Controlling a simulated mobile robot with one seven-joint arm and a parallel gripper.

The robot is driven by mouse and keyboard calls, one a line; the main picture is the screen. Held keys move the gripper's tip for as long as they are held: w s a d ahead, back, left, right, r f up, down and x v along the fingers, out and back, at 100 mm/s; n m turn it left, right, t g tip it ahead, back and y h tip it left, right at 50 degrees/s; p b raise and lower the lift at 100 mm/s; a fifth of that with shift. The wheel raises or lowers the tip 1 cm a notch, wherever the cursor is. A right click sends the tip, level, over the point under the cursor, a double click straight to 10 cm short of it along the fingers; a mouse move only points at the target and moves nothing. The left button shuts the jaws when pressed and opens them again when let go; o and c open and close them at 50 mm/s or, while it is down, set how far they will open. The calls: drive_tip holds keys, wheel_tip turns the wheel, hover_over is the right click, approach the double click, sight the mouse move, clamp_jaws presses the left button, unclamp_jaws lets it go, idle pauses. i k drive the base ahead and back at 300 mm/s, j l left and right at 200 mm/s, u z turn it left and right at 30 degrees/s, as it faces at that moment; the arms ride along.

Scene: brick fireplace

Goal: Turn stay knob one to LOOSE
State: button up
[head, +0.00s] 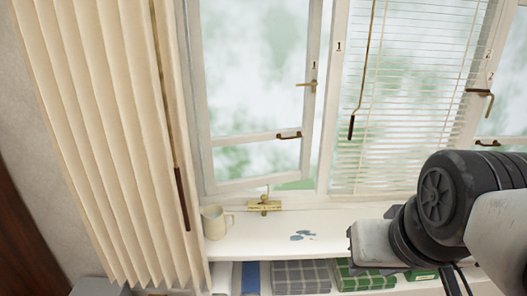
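A small brass fitting (264,206) with an upright pin or knob sits on the white window sill (262,240), below the left casement (262,80). It looks like the window stay; its lettering is too small to read, so the knob's setting cannot be told. The casement stands ajar and has a brass handle (307,84) and a dark catch (289,135). A small "1" mark is on the frame (338,46). My arm's dark joint and pale links fill the lower right, apart from the brass fitting. No gripper fingers show.
A cream mug (215,221) stands left of the fitting, and a blue-grey spot (302,235) lies to its right. A pleated curtain (95,130) hangs at left, a blind (405,100) at right. Plaid boxes (301,277) sit below the sill.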

sight(265, 198)
drive_tip(key=u, duration=0.45)
drive_tip(key=i+j+z, duration=0.1)
drive_tip(key=i, duration=0.25)
drive_tip(key=i+j, duration=0.2)
drive_tip(key=i, duration=0.15)
drive_tip(key=i+j+z, duration=0.15)
drive_tip(key=i, duration=0.2)
